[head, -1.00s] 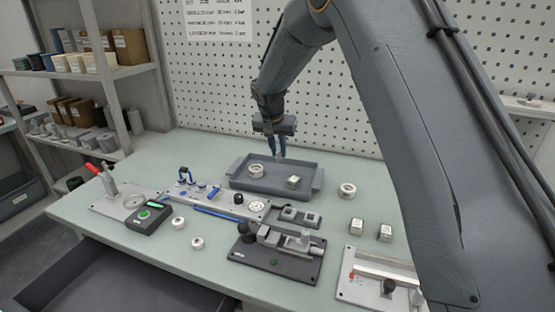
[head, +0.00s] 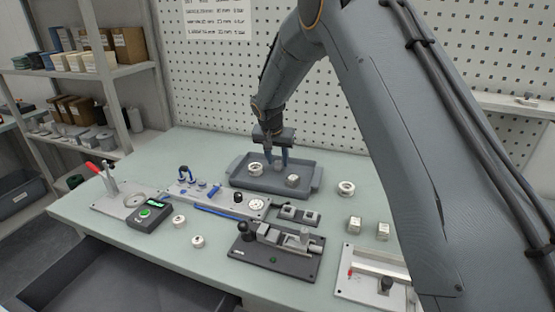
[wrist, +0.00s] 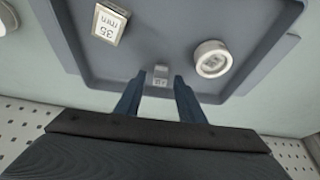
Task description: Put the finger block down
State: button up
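A small grey finger block (wrist: 161,77) with a label too small to read sits in the grey tray (head: 262,187), near the tray's back wall. It also shows in the head view (head: 278,164). My gripper (head: 276,163) is down at the back of the tray, with its fingers on either side of the block. In the wrist view the fingertips (wrist: 158,84) stand apart, with a visible gap to the block on each side. A second block (wrist: 110,22), marked 35 mm, and a pale ring (wrist: 212,58) also lie in the tray, clear of my fingers.
A ring (head: 346,188) and two blocks (head: 354,224) (head: 383,230) lie right of the tray. A plate with blue parts (head: 215,195) and a dark vise fixture (head: 275,250) stand in front. The pegboard (head: 360,110) rises behind the table.

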jog(key=shift+r, duration=0.5)
jog(key=b+v, duration=0.3)
jog(key=v, duration=0.8)
jog(key=shift+r, duration=0.2)
jog(key=shift+s, duration=0.15)
